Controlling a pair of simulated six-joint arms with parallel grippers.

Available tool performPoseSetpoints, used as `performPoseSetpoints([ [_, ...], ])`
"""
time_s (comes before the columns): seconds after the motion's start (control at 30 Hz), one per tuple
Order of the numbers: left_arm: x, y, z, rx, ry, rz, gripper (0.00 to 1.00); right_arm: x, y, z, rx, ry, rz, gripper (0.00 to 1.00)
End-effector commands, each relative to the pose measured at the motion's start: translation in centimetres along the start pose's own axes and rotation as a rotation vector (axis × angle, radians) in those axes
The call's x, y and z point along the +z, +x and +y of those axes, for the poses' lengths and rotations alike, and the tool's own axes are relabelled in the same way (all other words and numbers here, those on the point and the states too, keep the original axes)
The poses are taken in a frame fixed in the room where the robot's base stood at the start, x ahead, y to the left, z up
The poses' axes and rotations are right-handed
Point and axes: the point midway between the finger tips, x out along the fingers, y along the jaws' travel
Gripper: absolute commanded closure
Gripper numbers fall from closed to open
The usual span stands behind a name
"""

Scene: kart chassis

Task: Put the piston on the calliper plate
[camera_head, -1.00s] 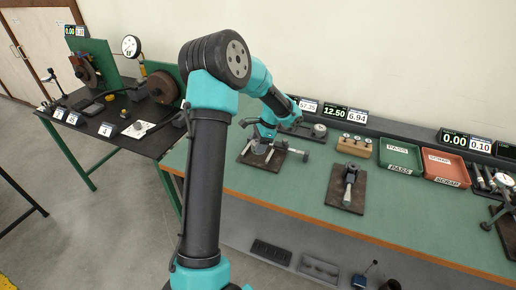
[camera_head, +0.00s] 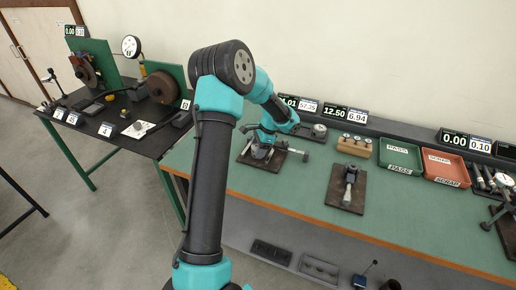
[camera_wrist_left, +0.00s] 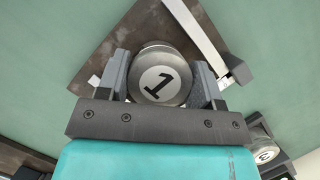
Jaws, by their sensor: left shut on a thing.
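The piston (camera_wrist_left: 160,75) is a silver cylinder with a black "1" on its round top. My left gripper (camera_wrist_left: 164,84) is shut on it, one finger on each side. In the head view the left gripper (camera_head: 264,143) is over the brown calliper plate (camera_head: 246,159) on the green bench, with the piston low between its fingers and partly hidden. The calliper plate (camera_wrist_left: 112,50) lies behind the piston in the wrist view, with the metal calliper bar (camera_wrist_left: 198,30) beside it. I cannot tell whether the piston touches the plate. My right gripper is not in view.
Another brown plate (camera_head: 338,196) with a metal tool stands to the right. A wooden block (camera_head: 354,147), a green tray (camera_head: 400,157) and a red tray (camera_head: 446,167) line the back. Number displays (camera_head: 336,111) stand behind. The bench between the two plates is clear.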

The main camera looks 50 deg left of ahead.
Motion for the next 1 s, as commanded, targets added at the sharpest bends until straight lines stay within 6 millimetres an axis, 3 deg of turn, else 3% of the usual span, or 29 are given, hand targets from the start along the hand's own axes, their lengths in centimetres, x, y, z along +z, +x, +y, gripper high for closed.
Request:
performPoseSetpoints([
  [0.2, -0.1, 0.3, 0.0, 0.0, 0.0, 0.0, 0.66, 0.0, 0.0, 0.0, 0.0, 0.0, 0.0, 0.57],
  [0.23, -0.1, 0.3, 0.0, 0.0, 0.0, 0.0, 0.38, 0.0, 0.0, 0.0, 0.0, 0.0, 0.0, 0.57],
  [0.33, -0.1, 0.3, 0.0, 0.0, 0.0, 0.0, 0.29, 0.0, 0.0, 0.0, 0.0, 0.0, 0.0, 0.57],
  [0.73, 0.0, -0.2, 0.0, -0.001, -0.001, 0.001, 0.29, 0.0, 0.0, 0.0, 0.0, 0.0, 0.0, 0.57],
  [1.0, -0.1, -3.6, 0.0, -0.003, 0.0, 0.003, 0.29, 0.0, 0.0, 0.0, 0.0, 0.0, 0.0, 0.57],
])
